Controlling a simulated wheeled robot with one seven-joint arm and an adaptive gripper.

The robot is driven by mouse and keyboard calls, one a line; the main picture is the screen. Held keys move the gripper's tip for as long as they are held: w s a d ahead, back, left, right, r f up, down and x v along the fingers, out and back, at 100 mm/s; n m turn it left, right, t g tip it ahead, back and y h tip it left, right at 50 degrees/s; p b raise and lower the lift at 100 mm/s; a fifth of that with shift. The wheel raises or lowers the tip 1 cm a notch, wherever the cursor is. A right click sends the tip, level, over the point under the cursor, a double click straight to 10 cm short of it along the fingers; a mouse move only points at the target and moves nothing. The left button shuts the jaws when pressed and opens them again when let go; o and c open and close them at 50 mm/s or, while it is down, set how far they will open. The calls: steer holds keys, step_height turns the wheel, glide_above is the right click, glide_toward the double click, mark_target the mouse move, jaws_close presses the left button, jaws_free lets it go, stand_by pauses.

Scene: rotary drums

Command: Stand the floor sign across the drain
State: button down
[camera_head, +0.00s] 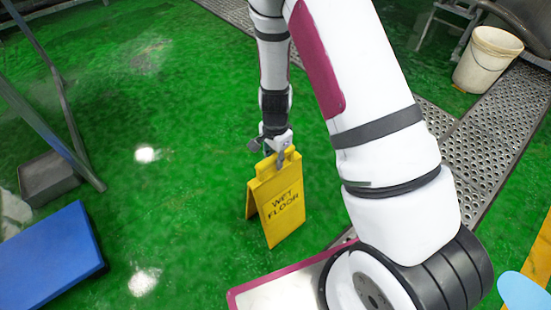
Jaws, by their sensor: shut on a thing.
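The yellow floor sign (284,208), lettered "WET FLOOR", is upright with its two panels spread in an A-shape. It is over the green floor, left of my arm. My gripper (277,152) is shut on the sign's top edge from above. I cannot tell whether the sign's feet touch the floor. The drain, a perforated metal grating (487,140), runs down the right side behind my arm. A stretch of it also shows at the top, and my arm hides part of it. The sign is apart from the grating.
A white bucket (487,60) stands at the upper right beside the grating. A blue slab (45,265), a grey box (47,178) and slanting metal bars (45,120) are on the left. The green floor (170,130) between them and the sign is clear and shiny.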

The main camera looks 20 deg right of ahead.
steer(key=c, duration=1.4)
jaws_free()
steer(key=shift+c, duration=0.2)
steer(key=s+a+r+n+y+p, duration=0.1)
steer(key=s+r+n+p, duration=0.15)
steer(key=r, duration=0.95)
steer(key=s+a+r+n+p, duration=0.1)
steer(key=r+p, duration=0.2)
steer(key=r, duration=0.8)
steer(key=s+a+r+n+y, duration=0.1)
steer(key=s+r+n, duration=0.3)
steer(key=s+r, duration=0.6)
steer(key=s+d+r+n+h, duration=0.1)
steer(key=s+r+n, duration=0.2)
steer(key=s, duration=0.6)
steer(key=s+d+r+n+h, duration=0.1)
steer(key=s+r+n, duration=0.3)
steer(key=s, duration=0.5)
steer(key=shift+s+d+r, duration=0.4)
